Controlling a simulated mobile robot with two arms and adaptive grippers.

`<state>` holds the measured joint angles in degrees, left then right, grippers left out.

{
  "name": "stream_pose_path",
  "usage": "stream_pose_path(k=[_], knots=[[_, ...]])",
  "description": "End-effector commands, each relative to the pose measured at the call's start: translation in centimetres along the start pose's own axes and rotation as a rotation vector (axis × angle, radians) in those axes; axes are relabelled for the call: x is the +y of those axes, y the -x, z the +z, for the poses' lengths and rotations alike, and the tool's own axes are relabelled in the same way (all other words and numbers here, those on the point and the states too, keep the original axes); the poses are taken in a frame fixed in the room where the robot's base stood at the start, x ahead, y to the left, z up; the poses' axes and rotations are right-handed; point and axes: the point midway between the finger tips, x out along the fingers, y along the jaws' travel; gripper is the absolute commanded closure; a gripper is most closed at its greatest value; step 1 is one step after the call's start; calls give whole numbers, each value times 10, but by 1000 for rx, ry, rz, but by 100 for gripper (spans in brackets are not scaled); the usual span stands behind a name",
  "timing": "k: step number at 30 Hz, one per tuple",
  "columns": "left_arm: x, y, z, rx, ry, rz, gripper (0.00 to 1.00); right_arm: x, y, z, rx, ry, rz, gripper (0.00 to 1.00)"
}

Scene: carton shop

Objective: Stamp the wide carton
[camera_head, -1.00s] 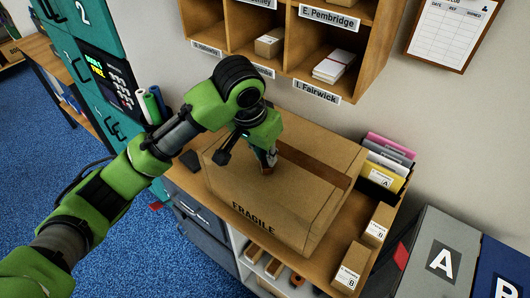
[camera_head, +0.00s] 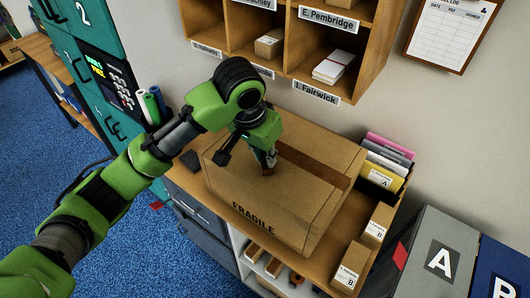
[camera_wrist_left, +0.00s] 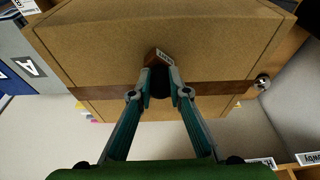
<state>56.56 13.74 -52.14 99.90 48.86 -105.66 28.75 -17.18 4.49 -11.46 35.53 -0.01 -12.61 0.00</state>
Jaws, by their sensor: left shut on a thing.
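The wide carton (camera_head: 235,180) is a closed brown box with a dark tape strip and "FRAGILE" printed near its front edge. It stands on the wooden counter and fills much of the left wrist view (camera_wrist_left: 220,45). My left gripper (camera_head: 268,154) is over the carton's top, shut on a small reddish-brown stamp (camera_head: 269,166). The stamp also shows between the fingertips in the left wrist view (camera_wrist_left: 153,58), with a white label on its side. Its lower end is at or very close to the carton top; I cannot tell if it touches. My right gripper is not in view.
Small labelled boxes (camera_head: 352,266) and a file holder (camera_head: 384,176) stand right of the carton. Wooden pigeonholes (camera_head: 345,45) hang above it. A dark pad (camera_head: 190,160) lies left of it. Grey bin A (camera_head: 440,255) stands at the right.

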Motion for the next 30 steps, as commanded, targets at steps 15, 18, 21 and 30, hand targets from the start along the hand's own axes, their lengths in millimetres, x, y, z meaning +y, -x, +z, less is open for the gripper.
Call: stream_pose_path(k=[15,18,21,30], knots=[[0,44,-15,10,1,0,97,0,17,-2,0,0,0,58],[-1,52,-18,11,1,-1,97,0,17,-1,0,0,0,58],[0,59,-20,11,0,0,97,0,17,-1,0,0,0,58],[-1,65,-21,10,1,0,97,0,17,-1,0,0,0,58]])
